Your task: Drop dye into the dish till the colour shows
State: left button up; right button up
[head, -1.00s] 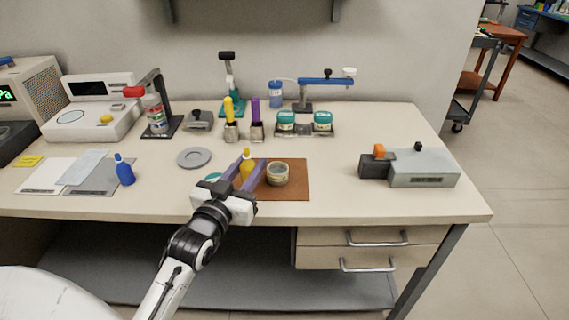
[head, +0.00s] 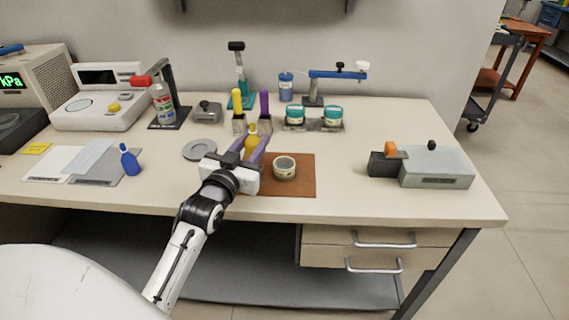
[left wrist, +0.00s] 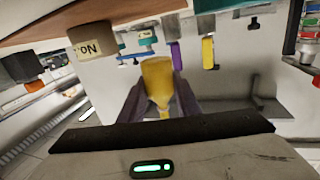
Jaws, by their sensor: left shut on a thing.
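A yellow dropper bottle (head: 251,138) is held between the purple fingers of my left gripper (head: 256,144), which is shut on it. The bottle looks upright with its nozzle up; it also shows in the left wrist view (left wrist: 157,78), which is upside down. The small round dish (head: 285,168) sits on the brown mat (head: 301,187), to the right of and nearer than the bottle. It has a pale rim and a label, visible in the left wrist view (left wrist: 90,42). The colour inside the dish cannot be told. My right gripper is not in view.
A blue bottle (head: 130,161) and a grey round plate (head: 200,149) stand to the left. Yellow- and purple-handled tools (head: 238,112), teal-lidded jars (head: 295,115) and a blue-armed stand (head: 335,74) are behind. A grey box device (head: 436,167) is at right, with clear table before it.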

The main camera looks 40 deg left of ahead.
pick_arm(q)
jog(key=shift+w+d+f+m+b, duration=0.15)
jog(key=shift+d+f+m+b, duration=0.1)
jog(key=shift+f+m+b, duration=0.35)
jog(key=shift+w+d+r+m, duration=0.1)
jog(key=shift+d+r+m, duration=0.15)
jog(key=shift+m, duration=0.35)
jog(key=shift+w+d+f+m+g, duration=0.1)
jog(key=shift+w+d+m+g, duration=0.25)
jog(key=shift+m, duration=0.6)
jog(key=shift+w+d+f+m+g, duration=0.15)
jog(key=shift+d+m+g, duration=0.3)
jog(key=shift+m, duration=0.5)
jog(key=shift+d+r+m+p, duration=0.1)
jog(key=shift+r+m+p, duration=0.25)
jog(key=shift+r+m, duration=0.45)
jog(key=shift+f, duration=0.15)
jog(key=shift+s+a+f+m+g+y, duration=0.1)
jog(key=shift+m+g+y, duration=0.1)
jog(key=shift+m, duration=0.15)
jog(key=shift+a+f+m+g+y, duration=0.1)
jog(key=shift+m+y, duration=0.1)
jog(key=shift+m, duration=0.15)
jog(key=shift+a+f+m+b, duration=0.15)
jog(key=shift+f+m+b, duration=0.5)
jog(key=shift+b, duration=0.25)
dwell(0.9)
